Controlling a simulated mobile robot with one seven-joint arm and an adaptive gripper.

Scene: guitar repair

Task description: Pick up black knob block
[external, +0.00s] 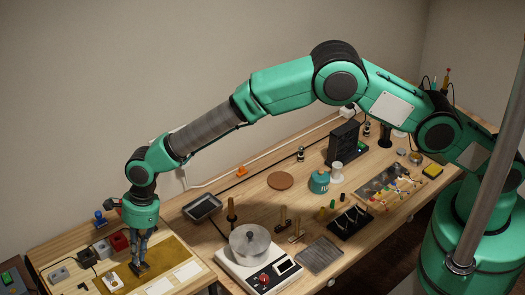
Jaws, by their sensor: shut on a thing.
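My gripper (139,265) points down at the left end of the bench, low over a tan mat (170,252). It is shut on a small dark block (143,268), mostly hidden by the fingers. I cannot make out a knob on it or tell whether it touches the mat. A separate black block (88,257) stands to the left of my gripper, in a row with other blocks.
Near my gripper are a red block (119,241), a white block (102,249), a grey block (59,273) and a white piece (113,282). White cards (187,271) lie to its right. Further right stands a scale with a metal pot (250,247).

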